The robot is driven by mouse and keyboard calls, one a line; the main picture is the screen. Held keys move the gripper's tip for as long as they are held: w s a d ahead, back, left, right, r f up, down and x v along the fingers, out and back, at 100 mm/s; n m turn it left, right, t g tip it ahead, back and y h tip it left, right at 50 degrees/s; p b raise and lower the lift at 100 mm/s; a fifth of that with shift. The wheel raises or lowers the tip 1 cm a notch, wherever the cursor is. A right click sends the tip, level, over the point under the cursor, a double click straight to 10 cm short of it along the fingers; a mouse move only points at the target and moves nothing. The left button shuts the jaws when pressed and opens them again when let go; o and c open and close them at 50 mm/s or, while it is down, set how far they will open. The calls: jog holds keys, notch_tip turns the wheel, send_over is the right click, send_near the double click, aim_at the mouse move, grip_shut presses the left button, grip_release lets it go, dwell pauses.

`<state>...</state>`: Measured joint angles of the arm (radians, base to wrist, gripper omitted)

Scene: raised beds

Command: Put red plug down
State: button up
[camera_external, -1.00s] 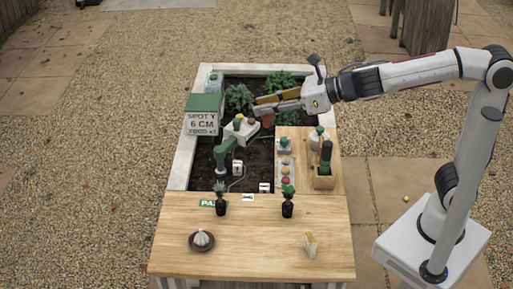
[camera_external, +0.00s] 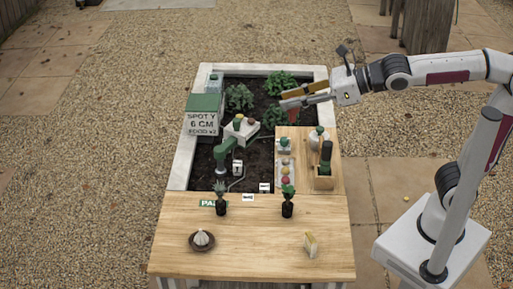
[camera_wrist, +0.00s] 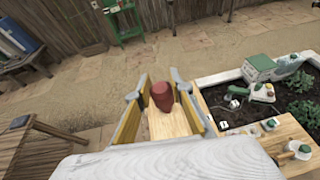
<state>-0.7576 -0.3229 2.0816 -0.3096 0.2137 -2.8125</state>
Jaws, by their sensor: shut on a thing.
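The red plug (camera_wrist: 162,96) shows between the two fingers of my gripper (camera_wrist: 165,98) in the wrist view. My gripper is shut on it and holds it in the air. In the external view my gripper (camera_external: 285,100) is above the right part of the raised bed, near its back half, with its fingers pointing left. A small reddish patch of the plug (camera_external: 289,104) shows there, mostly hidden by the fingers.
The wooden table (camera_external: 185,250) in front bears two small potted plants, a garlic bulb on a dish and a small upright packet. A white box (camera_external: 242,128) sits in the bed.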

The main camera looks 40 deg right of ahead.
jog(key=shift+s+d+r, duration=0.2)
jog(key=shift+s+d, duration=0.1)
jog(key=shift+s, duration=0.2)
dwell(1.8)
